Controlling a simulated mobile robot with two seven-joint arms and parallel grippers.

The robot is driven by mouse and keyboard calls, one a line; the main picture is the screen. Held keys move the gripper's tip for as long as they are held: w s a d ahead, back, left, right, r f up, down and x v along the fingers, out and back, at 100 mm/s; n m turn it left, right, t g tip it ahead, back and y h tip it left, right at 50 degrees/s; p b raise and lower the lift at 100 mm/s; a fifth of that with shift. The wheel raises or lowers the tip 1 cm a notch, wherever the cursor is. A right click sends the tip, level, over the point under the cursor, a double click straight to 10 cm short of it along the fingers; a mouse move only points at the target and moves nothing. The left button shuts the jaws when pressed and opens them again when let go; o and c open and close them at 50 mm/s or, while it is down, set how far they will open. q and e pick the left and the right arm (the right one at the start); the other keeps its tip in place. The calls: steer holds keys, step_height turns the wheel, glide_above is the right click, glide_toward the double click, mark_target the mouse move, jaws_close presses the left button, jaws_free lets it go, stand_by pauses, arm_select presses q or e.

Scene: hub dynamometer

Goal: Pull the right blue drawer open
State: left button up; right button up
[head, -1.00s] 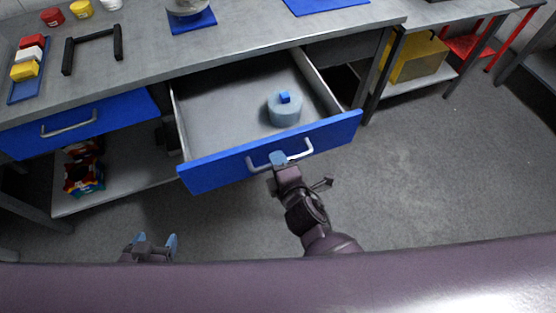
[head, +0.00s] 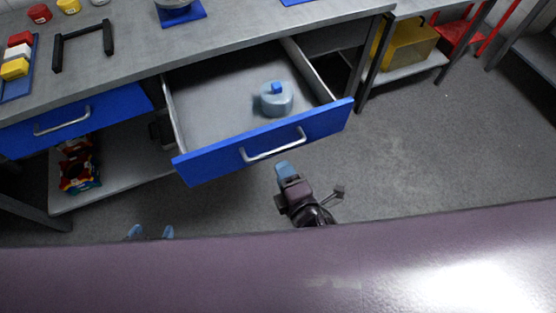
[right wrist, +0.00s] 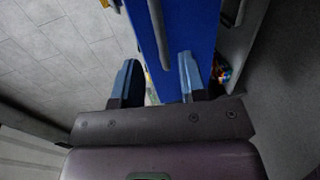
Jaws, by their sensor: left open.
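The right blue drawer (head: 325,124) stands pulled well out from under the bench, its inside in plain view. A light-blue round object with a small blue knob (head: 276,100) sits in it. The drawer's silver handle (head: 273,146) is on its front. My right gripper (head: 284,170) is just in front of the handle, apart from it and empty. In the right wrist view its two blue fingers (right wrist: 158,80) are spread, with the blue drawer front (right wrist: 178,40) beyond them. My left gripper (head: 150,232) is open and empty at the lower left, partly hidden by my own body.
The left blue drawer (head: 105,112) is shut. The grey bench top (head: 130,65) holds a black frame (head: 83,43) and several coloured pieces. A shelf below holds colourful items (head: 78,172). A yellow box (head: 408,48) stands at the right. The floor right of the drawer is clear.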

steer(key=shift+v, duration=1.35)
steer(key=s+d+f+m+g+h, duration=0.2)
steer(key=s+d+m, duration=0.2)
steer(key=d+m, duration=0.6)
steer(key=s+d+f+m+g+h, duration=0.1)
steer(key=s+d+f+m+h, duration=0.1)
steer(key=d+m, duration=0.8)
steer(key=shift+s+d+f+g+h+p, duration=0.3)
steer(key=shift+s+d+g+h+p, duration=0.1)
steer(key=shift+s+d, duration=0.55)
